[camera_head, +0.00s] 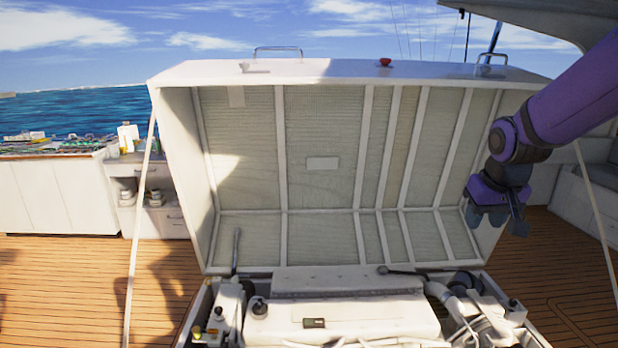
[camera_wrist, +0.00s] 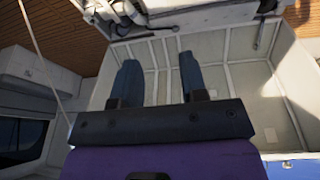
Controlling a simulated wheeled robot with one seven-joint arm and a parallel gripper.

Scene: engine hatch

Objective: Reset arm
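My gripper (camera_head: 516,222) hangs from my purple arm at the right of the head view, in front of the right side of the raised engine hatch lid (camera_head: 322,164). In the wrist view, the two dark fingers of my gripper (camera_wrist: 158,64) stand apart with nothing between them, so it is open and empty. The lid's ribbed inner side (camera_wrist: 232,80) shows beyond the fingers. I see no contact between my gripper and the lid.
Below the lid lies the open engine bay with a white engine (camera_head: 342,318) and several hoses. Thin stays (camera_head: 138,235) flank the lid. A side counter (camera_head: 55,190) with tools stands at left. Wooden deck (camera_head: 75,285) is clear at left; a bench (camera_head: 590,195) is at right.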

